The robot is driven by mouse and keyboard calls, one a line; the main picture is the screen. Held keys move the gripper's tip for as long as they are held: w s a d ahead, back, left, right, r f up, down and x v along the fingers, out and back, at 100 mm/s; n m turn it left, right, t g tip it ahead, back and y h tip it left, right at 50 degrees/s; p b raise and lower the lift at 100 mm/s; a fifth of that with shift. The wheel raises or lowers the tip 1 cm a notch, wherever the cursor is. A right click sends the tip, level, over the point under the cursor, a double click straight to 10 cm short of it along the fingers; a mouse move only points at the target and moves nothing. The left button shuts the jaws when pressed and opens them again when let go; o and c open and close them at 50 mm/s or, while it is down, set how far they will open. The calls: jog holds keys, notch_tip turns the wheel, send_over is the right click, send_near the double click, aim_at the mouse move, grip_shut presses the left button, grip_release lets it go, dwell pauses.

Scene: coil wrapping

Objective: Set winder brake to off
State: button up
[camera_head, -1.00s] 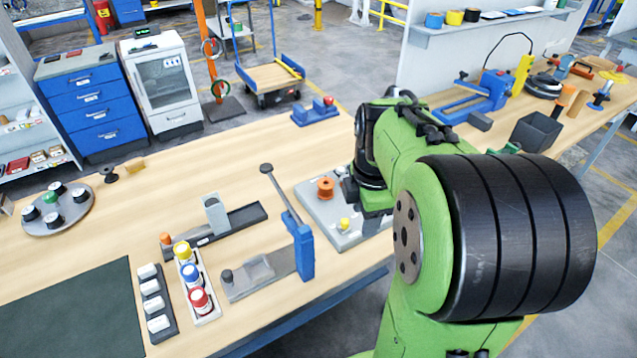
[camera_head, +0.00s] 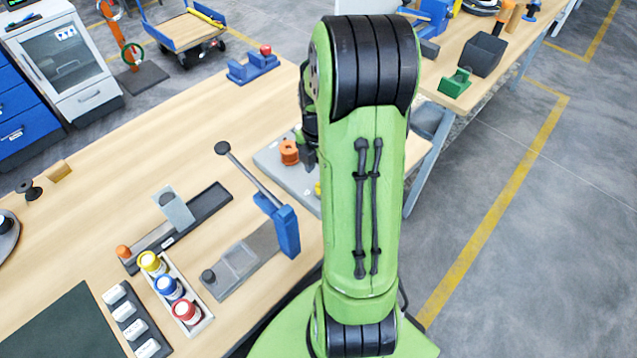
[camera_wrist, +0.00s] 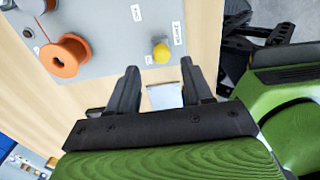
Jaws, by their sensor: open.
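The winder is a grey plate (camera_head: 285,176) with an orange spool (camera_head: 289,152) on it, partly hidden behind my arm in the head view. In the wrist view the plate (camera_wrist: 112,32) fills the top, with the orange spool (camera_wrist: 66,56) at left. A yellow knob (camera_wrist: 161,53) stands near its lower right edge, beside small white labels; I cannot read which one marks the brake. A sliver of the knob (camera_head: 318,188) shows in the head view. My gripper (camera_wrist: 160,78) is open and empty, its fingertips just below the knob in the picture, apart from it.
A blue lever press (camera_head: 286,230) with a long raised handle stands left of the winder. A tray of coloured-lid jars (camera_head: 186,312) is at the front. A blue fixture (camera_head: 253,66) is at the far edge. Bare tabletop lies left of the winder.

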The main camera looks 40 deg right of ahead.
notch_tip(320, 180, down, 5)
jog(key=shift+s+b, duration=0.1)
jog(key=shift+b, duration=0.2)
jog(key=shift+c, duration=0.4)
grip_shut()
